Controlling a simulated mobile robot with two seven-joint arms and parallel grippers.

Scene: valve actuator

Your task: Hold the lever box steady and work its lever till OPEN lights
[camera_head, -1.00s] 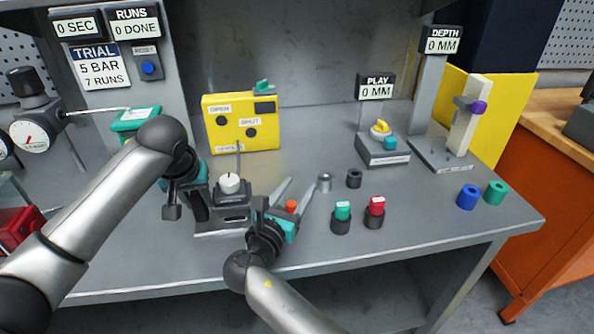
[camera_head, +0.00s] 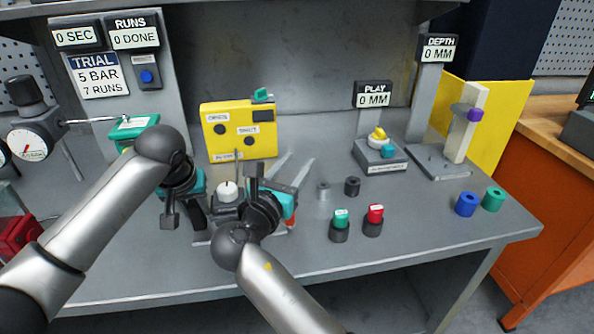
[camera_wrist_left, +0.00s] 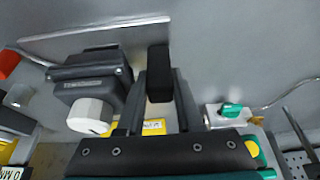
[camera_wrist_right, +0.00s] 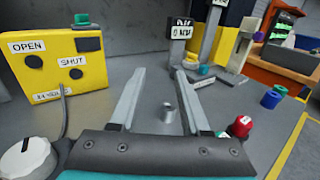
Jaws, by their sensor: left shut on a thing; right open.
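The grey lever box (camera_head: 228,205) stands on a flat base and carries a white knob (camera_head: 227,190). A thin grey rod (camera_wrist_right: 63,112) rises by the knob in the right wrist view. My left gripper (camera_wrist_left: 156,92) is shut on a black upright post (camera_wrist_left: 158,70) beside the box. The yellow panel (camera_head: 239,145) behind has OPEN (camera_wrist_right: 34,61) and SHUT (camera_wrist_right: 76,73) lamps, both dark. My right gripper (camera_head: 293,168) is open and empty, right of the box, its fingers pointing away from me. My right wrist partly hides the box in the head view.
A grey metal cylinder (camera_head: 323,190) and a black ring (camera_head: 352,186) stand right of my right gripper. Green-topped (camera_head: 340,217) and red-topped (camera_head: 374,214) pieces stand nearer the front. A gauge with a rod (camera_head: 28,140) is at left.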

